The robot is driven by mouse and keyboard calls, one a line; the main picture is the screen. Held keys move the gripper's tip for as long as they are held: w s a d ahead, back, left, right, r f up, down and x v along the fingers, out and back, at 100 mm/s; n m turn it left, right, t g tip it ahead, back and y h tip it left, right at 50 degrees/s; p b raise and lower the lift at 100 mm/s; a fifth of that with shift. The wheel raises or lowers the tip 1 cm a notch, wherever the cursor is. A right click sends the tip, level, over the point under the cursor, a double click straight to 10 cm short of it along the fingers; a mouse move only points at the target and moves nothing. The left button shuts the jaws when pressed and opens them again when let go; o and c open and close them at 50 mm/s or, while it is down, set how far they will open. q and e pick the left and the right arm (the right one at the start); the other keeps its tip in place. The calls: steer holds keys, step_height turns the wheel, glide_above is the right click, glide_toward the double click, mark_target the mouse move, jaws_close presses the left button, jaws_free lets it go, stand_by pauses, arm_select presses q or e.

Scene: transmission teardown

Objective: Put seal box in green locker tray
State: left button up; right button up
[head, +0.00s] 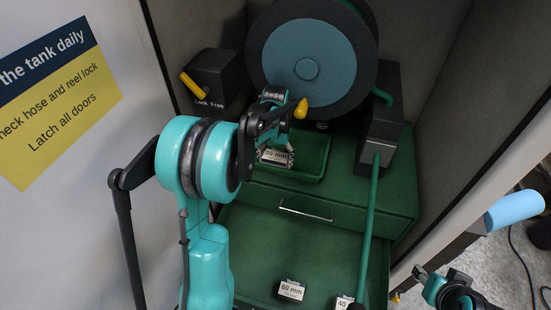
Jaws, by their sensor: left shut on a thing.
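A small white-and-black seal box (274,156) labelled "55 mm" is low in the green tray (312,165), inside its rim. My left gripper (272,146) reaches over the tray from the left and is shut on this box. The wrist hides part of the box, and I cannot tell whether it touches the tray floor. Two other labelled boxes, "60 mm" (291,290) and one starting with "40" (344,302), lie in the open green drawer (260,255). My right arm shows at the lower right, but its fingers are not clear.
A large hose reel (309,62) stands just behind the tray. A lever box marked "Lock Free" (217,78) is to its left. A green hose (369,225) with a dark nozzle runs down the right side. Locker walls stand close on both sides.

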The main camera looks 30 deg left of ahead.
mark_target(275, 156)
arm_select(q)
steer(key=shift+s, duration=0.1)
steer(key=shift+f, duration=0.2)
steer(key=o, duration=1.2)
steer(key=shift+r, duration=0.1)
step_height(275, 156, up, 12)
steer(key=shift+r+b, duration=0.15)
steer(key=shift+b, duration=0.35)
